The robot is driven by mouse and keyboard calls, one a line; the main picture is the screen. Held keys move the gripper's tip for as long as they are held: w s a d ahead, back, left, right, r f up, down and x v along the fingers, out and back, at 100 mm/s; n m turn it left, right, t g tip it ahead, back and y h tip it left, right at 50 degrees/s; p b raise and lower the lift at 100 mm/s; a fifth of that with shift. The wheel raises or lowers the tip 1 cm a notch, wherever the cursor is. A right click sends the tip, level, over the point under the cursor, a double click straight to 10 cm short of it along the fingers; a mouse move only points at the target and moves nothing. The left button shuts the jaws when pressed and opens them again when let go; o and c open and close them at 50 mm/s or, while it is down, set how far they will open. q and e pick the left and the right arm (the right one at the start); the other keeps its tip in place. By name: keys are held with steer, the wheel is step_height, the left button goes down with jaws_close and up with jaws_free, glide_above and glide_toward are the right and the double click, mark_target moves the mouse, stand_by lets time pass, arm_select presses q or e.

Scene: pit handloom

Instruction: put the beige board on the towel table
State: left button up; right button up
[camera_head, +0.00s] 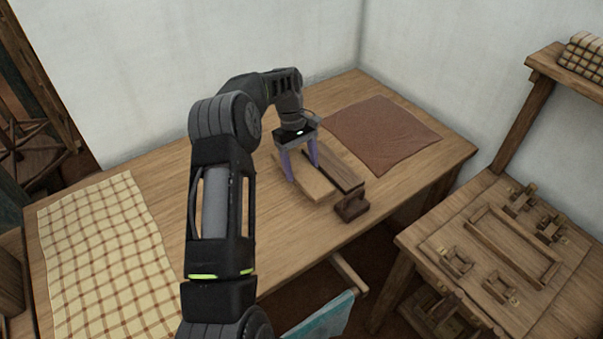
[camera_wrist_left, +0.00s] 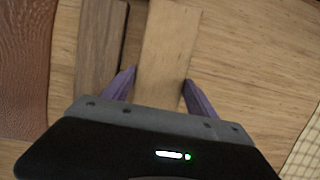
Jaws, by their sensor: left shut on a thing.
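The beige board (camera_head: 312,184) is a flat, light wooden piece over the long wooden table (camera_head: 225,262). My left gripper (camera_head: 299,163) reaches down from above with its purple fingers shut on the long sides of the board. In the left wrist view the board (camera_wrist_left: 168,50) shows between the fingertips of the left gripper (camera_wrist_left: 160,76). I cannot tell whether the board touches the tabletop. A yellow checked towel (camera_head: 102,255) lies flat on the left part of the long table. My right gripper is not in view.
A darker brown board (camera_head: 338,172) lies right beside the beige one, with a small dark wooden block (camera_head: 351,206) at its near end. A reddish-brown cloth (camera_head: 380,133) covers the table's right end. A lower side table (camera_head: 500,255) holds several wooden parts. Bare tabletop lies left of the board.

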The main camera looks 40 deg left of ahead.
mark_target(300, 168)
arm_select(q)
step_height(300, 168, down, 3)
steer(key=shift+p, duration=0.45)
steer(key=shift+f, duration=0.3)
steer(key=shift+f, duration=0.2)
steer(key=o, duration=1.6)
steer(key=shift+c, duration=0.2)
steer(key=shift+r, duration=0.1)
